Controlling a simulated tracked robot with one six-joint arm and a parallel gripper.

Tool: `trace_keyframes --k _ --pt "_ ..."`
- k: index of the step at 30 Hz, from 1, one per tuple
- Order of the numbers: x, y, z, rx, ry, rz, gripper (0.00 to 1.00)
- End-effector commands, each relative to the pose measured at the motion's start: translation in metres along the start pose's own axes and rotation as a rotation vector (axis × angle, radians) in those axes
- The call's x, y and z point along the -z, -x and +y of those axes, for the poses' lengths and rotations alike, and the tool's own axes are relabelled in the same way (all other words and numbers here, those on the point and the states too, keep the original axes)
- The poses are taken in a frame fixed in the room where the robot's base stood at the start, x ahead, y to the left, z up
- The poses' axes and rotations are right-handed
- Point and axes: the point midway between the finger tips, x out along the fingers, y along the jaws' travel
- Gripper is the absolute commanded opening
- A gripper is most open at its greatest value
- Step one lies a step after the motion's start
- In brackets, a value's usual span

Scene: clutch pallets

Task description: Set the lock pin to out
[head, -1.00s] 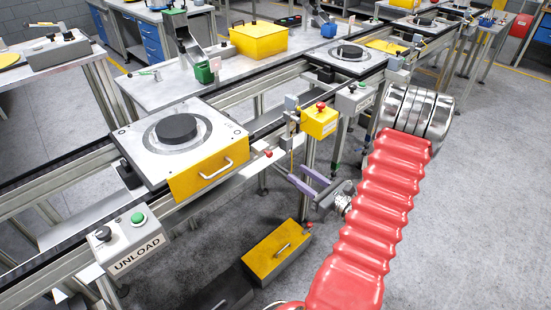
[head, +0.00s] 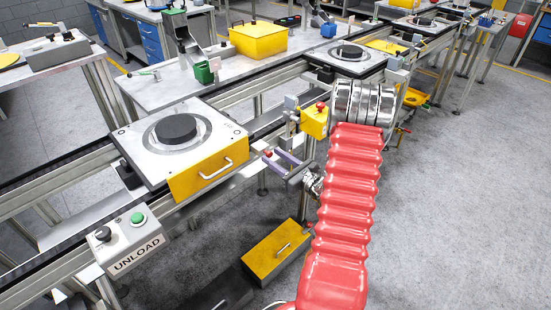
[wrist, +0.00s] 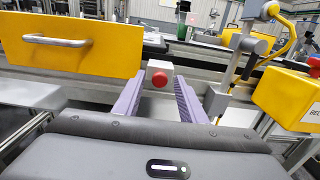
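The lock pin appears to be the red knob (wrist: 159,78) on a pale block (wrist: 160,66) at the conveyor's side. It shows small in the head view (head: 267,153), just right of the pallet's yellow handled front. My gripper (wrist: 158,92) has two purple fingers, held apart, pointing at the knob. In the wrist view the knob appears between the fingertips, and a gap shows on both sides. In the head view the gripper (head: 270,159) is right at the knob. I cannot tell how deep the knob sits between the fingers.
The pallet (head: 205,137) carries a dark disc. A yellow box with a red button (head: 314,120) and a grey sensor bracket (wrist: 246,44) stand close to the right of the fingers. An unload button box (head: 127,240) is at lower left. A yellow-lidded box (head: 279,254) is on the floor.

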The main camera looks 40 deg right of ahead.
Motion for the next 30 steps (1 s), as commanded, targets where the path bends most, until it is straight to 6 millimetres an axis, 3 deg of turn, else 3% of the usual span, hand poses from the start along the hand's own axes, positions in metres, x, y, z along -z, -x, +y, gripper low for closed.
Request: trace_keyframes --k 8,24,30 --pt "0.0002 -0.0013 0.0003 0.0 0.0 0.0 0.38" --pt "0.0003 -0.0012 0.0004 0.0 -0.001 0.001 0.0" --pt "0.0003 -0.0012 0.0004 0.0 -0.001 0.001 0.0"
